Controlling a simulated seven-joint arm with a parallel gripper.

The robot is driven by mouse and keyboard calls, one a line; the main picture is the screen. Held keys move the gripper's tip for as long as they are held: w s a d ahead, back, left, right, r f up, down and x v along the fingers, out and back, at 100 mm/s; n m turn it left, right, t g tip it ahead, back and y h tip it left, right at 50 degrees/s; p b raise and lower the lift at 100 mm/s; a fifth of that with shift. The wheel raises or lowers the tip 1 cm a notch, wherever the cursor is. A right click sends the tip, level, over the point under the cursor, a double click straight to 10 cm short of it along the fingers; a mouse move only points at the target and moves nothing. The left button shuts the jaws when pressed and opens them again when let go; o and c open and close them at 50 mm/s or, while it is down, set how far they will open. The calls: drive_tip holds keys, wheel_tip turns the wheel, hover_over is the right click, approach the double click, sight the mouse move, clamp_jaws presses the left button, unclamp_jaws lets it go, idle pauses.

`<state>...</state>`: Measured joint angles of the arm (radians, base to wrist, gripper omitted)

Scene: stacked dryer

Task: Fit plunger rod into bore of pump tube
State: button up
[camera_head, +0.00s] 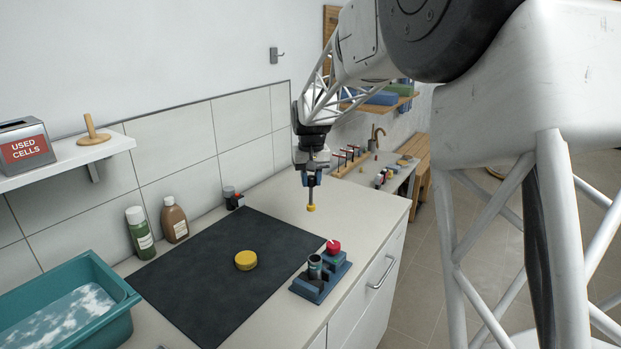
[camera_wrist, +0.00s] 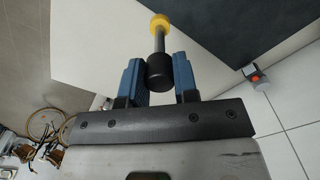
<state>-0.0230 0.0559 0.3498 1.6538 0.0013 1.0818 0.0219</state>
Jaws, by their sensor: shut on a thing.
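My gripper (camera_head: 312,178) is shut on the plunger rod (camera_head: 311,199) and holds it in the air above the counter, hanging upright with its yellow tip down. In the wrist view the rod (camera_wrist: 160,42) shows a black end between the two blue fingers (camera_wrist: 159,78), a grey shaft and a yellow tip. A dark upright cylinder, seemingly the pump tube (camera_head: 315,266), stands in a blue holder (camera_head: 318,289) on the counter, below the rod and apart from it. Its bore is too small to make out.
A red-topped piece (camera_head: 333,247) sits at the holder's back. A yellow round lid (camera_head: 246,260) lies on the dark mat (camera_head: 200,275). A teal basin (camera_head: 118,292) stands at left, with green (camera_head: 140,232) and brown (camera_head: 174,220) bottles by the wall. The counter around the holder is clear.

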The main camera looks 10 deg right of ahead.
drive_tip(key=s+a+r, duration=0.1)
drive_tip(key=s+r, duration=0.1)
drive_tip(key=s, duration=0.7)
drive_tip(key=s+a+r, duration=0.1)
drive_tip(key=s+r, duration=0.1)
drive_tip(key=s, duration=0.7)
drive_tip(key=shift+a+r, duration=0.15)
drive_tip(key=shift+a, duration=0.1)
drive_tip(key=shift+s, duration=0.1)
drive_tip(key=shift+f, duration=2.85)
wheel_tip(320, 180, down, 6)
idle(2.7)
